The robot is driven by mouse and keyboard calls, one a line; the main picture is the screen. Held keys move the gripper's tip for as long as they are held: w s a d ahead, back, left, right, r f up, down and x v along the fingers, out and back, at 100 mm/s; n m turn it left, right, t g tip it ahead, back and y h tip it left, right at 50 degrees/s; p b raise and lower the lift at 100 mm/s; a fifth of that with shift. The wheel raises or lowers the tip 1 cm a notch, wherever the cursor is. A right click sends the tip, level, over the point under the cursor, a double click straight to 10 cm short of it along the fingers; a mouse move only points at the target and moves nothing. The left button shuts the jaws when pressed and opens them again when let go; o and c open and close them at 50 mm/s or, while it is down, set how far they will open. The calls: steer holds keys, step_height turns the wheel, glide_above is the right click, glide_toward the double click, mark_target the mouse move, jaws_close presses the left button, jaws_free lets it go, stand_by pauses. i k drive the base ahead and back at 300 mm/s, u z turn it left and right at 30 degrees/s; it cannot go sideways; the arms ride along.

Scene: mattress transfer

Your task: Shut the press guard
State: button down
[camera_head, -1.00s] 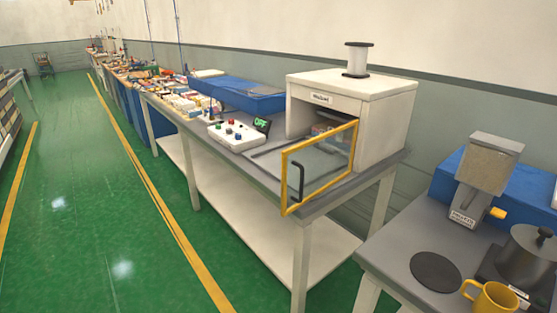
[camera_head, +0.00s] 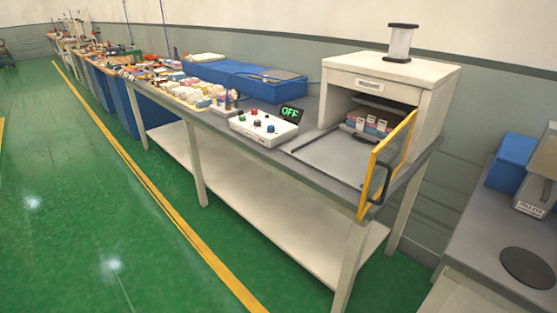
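The press (camera_head: 435,100) is a cream box on the grey workbench, with its front opening facing me. Its guard (camera_head: 369,178) is a yellow-framed clear panel with a dark handle (camera_head: 379,186). The guard stands swung open at the right side of the opening, jutting out toward the bench's front edge. Inside the press, several small blocks with pale labels (camera_head: 370,124) are visible. My gripper is not in view.
A blue case (camera_head: 245,82) lies behind. A second bench (camera_head: 490,235) stands at the right. Green floor (camera_head: 130,235) in front is clear.

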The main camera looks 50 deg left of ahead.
mark_target(396, 157)
steer(key=u, duration=1.2)
steer(key=k, duration=0.35)
steer(key=z, duration=0.3)
steer(key=i, duration=0.8)
steer(key=u, duration=0.4)
